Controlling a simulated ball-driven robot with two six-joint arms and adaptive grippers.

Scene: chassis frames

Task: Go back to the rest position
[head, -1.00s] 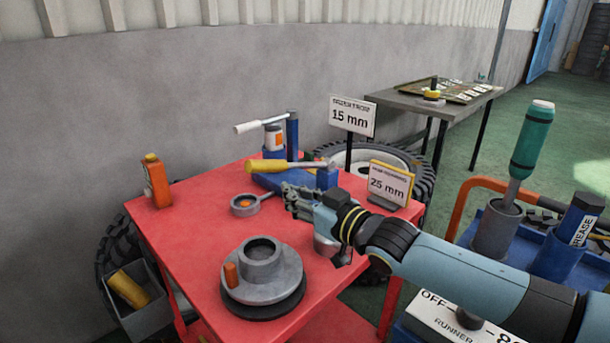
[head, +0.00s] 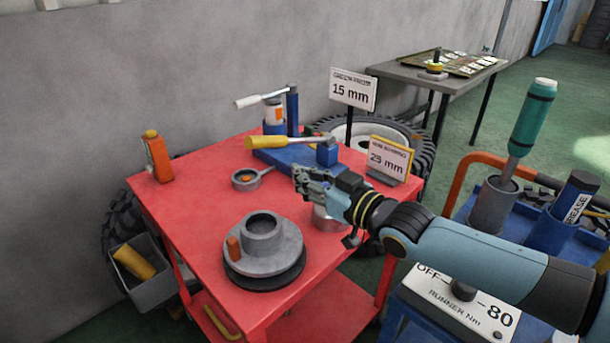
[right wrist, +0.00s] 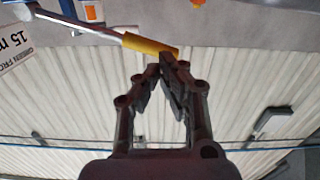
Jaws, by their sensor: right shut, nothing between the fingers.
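My right gripper (head: 303,180) is shut and empty. In the head view it hangs above the right part of the red table (head: 195,205), and its arm comes in from the right. In the right wrist view my right gripper (right wrist: 163,62) shows with its fingertips together. The yellow handle (right wrist: 150,44) of a tool appears beyond the fingertips there, and nothing is held. My left gripper is out of view.
A blue cart (head: 535,240) with a green-handled tool (head: 531,118) stands at the right.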

